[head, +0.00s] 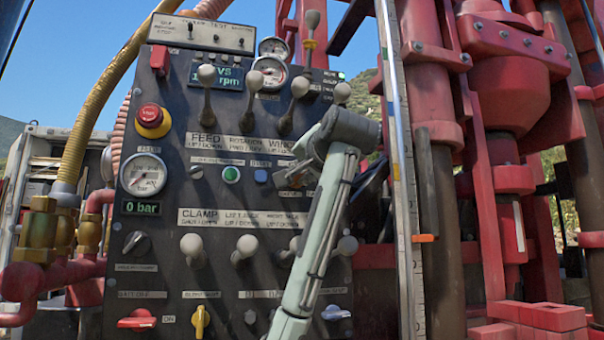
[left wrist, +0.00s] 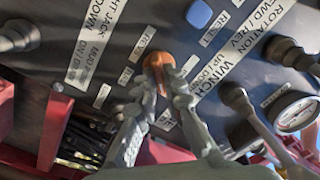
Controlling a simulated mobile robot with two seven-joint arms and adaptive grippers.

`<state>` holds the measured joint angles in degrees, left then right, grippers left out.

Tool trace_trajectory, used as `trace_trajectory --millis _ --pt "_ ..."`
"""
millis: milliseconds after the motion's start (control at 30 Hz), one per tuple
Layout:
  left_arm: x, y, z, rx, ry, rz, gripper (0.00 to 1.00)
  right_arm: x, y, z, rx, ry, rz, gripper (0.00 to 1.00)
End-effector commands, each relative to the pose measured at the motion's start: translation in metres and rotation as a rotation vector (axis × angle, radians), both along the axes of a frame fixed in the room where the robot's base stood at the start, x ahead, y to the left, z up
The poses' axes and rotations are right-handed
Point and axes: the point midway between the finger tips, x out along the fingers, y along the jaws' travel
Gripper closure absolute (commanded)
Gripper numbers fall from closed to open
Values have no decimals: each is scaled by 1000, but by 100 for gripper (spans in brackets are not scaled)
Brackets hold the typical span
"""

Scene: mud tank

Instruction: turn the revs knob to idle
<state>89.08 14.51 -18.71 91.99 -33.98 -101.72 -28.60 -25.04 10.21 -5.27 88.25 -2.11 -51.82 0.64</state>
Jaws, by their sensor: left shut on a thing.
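The revs knob (left wrist: 158,62) is an orange knob on the dark control panel (head: 165,215), showing in the left wrist view between small white labels. My left gripper (left wrist: 169,90) is shut on it, one finger on each side. In the head view my left gripper (head: 296,178) is at the right part of the panel, below the WINCH label, and it hides the knob. The labels beside the knob are too small and blurred to read fully. My right gripper is not in view.
Grey-knobbed levers (head: 206,100) stand out above the gripper, and a lower row of levers (head: 244,248) is below it. A blue button (head: 261,176) is just left of it. A red emergency stop (head: 151,118) is further left. A vertical metal rail (head: 398,170) stands to the right.

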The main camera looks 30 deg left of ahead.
Motion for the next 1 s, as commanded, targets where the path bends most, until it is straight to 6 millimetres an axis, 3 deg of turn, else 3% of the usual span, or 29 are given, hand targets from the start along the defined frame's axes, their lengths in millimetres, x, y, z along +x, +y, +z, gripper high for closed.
trace_trajectory --millis 467,700,1000 --pt "0 -1 -1 -55 -62 -3 100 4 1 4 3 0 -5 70" --pt "0 -2 0 -169 -196 -4 100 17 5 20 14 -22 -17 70" --pt "-1 -1 0 -333 -386 -4 100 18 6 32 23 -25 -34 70"
